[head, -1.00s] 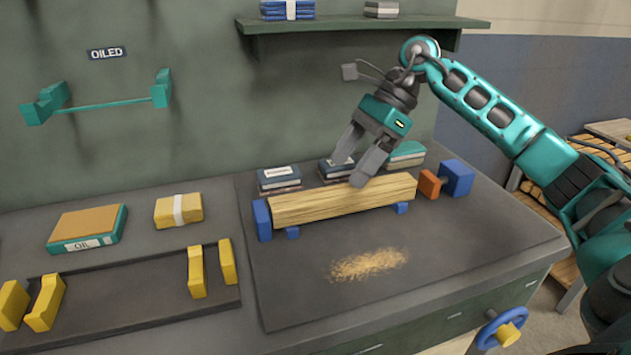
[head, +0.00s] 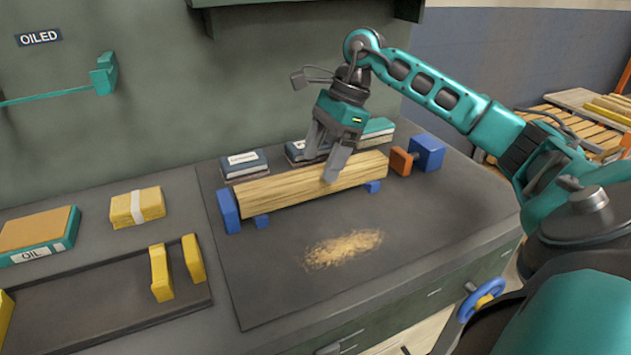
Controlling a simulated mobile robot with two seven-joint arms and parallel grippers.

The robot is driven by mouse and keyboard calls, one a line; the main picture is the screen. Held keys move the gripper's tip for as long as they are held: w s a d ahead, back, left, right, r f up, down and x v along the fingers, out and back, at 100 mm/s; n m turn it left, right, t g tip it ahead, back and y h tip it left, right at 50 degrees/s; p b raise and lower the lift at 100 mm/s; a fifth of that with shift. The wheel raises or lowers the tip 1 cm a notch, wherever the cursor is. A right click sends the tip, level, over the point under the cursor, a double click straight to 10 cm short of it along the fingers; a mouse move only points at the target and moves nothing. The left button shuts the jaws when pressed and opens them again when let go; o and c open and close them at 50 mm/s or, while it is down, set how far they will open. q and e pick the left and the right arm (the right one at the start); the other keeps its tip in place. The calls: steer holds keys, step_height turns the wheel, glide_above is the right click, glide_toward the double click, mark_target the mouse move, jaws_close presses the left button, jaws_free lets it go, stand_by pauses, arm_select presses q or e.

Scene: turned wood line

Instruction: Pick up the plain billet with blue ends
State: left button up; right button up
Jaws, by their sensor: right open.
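The plain pale wood billet (head: 285,190) lies level on small blue rests (head: 262,221). A larger blue block (head: 228,211) stands at its left end. An orange pad (head: 401,161) and a blue block (head: 428,153) stand off its right end. My right gripper (head: 321,168) is open and points down at the billet, right of its middle. Its near finger overlaps the billet's top in the picture; its far finger is at the back edge. I cannot tell if either touches. My left gripper is not in view.
Several dark and teal books or boxes (head: 243,164) stand close behind the billet. Sawdust (head: 343,249) lies in front on clear bench. To the left are a yellow bundle (head: 137,207), an oil box (head: 40,236) and a dark tray (head: 100,318) with yellow blocks (head: 161,273).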

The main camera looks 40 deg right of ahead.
mark_target(316, 171)
steer(key=x, duration=0.4)
steer(key=shift+w+d+f, duration=0.15)
steer(key=c, duration=1.4)
